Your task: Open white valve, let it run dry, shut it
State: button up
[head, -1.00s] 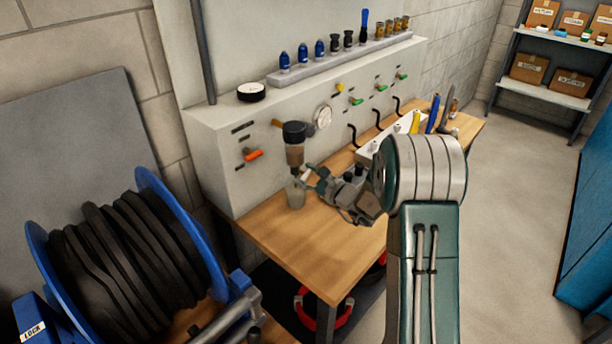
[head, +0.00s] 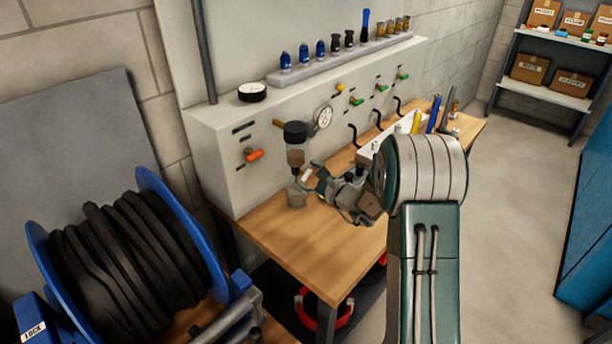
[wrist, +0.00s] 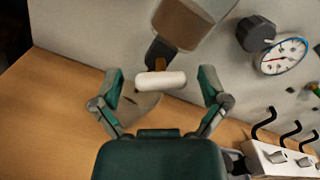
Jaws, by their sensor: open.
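The white valve (wrist: 160,80) is a short white bar handle on a brass stem under the filter bowl (wrist: 185,25) in the wrist view. In the head view the bowl (head: 295,155) hangs on the panel front under a black cap, with brown content in its lower part. My gripper (wrist: 161,77) is open, with one green-and-grey finger on each side of the white handle and gaps between. It also shows in the head view (head: 314,182), just right of the bowl's bottom. A grey cup (head: 296,197) stands on the bench below the bowl, partly hidden behind the valve in the wrist view.
A pressure gauge (head: 323,117) and black knob (wrist: 256,34) sit close right of the bowl. The front bench top (head: 290,245) is clear.

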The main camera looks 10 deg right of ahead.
jog(key=shift+s+d, duration=0.1)
jog(key=v, duration=1.1)
jog(key=shift+s+d, duration=0.2)
jog(key=shift+s, duration=0.05)
